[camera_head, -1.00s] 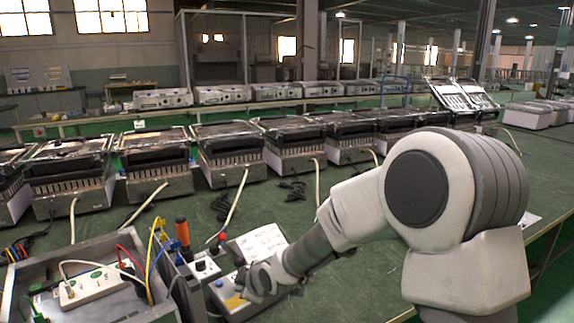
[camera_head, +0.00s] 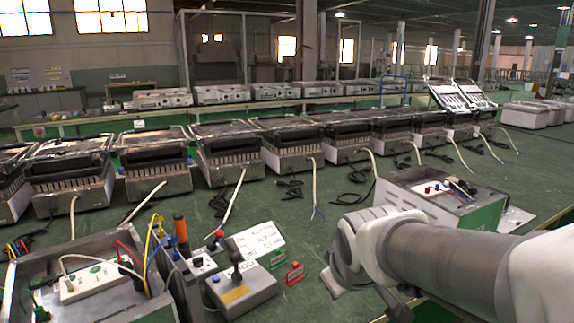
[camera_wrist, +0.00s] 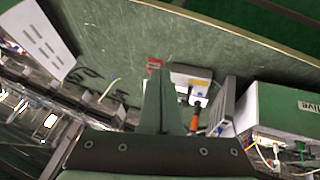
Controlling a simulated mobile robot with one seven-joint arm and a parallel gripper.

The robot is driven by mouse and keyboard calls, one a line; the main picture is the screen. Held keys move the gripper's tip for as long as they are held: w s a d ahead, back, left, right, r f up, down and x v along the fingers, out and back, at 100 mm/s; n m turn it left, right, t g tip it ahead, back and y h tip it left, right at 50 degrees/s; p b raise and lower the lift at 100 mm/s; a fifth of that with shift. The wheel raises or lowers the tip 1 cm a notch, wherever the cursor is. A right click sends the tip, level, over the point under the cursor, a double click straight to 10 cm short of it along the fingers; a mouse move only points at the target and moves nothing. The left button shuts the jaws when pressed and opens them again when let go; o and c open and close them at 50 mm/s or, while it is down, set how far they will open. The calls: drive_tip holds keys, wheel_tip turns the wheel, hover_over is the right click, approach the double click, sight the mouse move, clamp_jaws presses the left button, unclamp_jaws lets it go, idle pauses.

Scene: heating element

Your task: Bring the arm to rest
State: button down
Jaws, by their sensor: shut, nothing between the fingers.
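My arm (camera_head: 440,262) comes in from the right edge in the head view and ends low, right of the grey joystick box (camera_head: 240,290). My gripper's fingers (camera_wrist: 167,68) show in the wrist view as a narrow wedge, shut and empty, above the green worktop (camera_wrist: 235,40). In the head view the fingers cannot be made out clearly. The joystick box, a white card (camera_head: 258,240) and small red (camera_head: 294,273) and green (camera_head: 277,258) tags lie apart from my arm.
An open grey box with a white power strip (camera_head: 92,283) stands front left, beside an orange-handled tool (camera_head: 181,228). A green-sided metal box (camera_head: 485,212) stands behind my arm. Heaters (camera_head: 155,162) line the back of the bench. The middle worktop is fairly clear.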

drive_tip(key=s+d+r+m+g, duration=0.1)
drive_tip(key=s+d+r+m, duration=0.15)
drive_tip(key=s, duration=0.45)
drive_tip(key=s+d+r+m, duration=0.1)
drive_tip(key=s+d+m, duration=0.25)
drive_tip(key=s, duration=0.35)
wheel_tip(320, 180, up, 22)
drive_tip(key=a+p, duration=0.1)
drive_tip(key=p, duration=2.2)
drive_tip(key=shift+f, duration=0.15)
drive_tip(key=shift+w, duration=0.1)
idle(0.5)
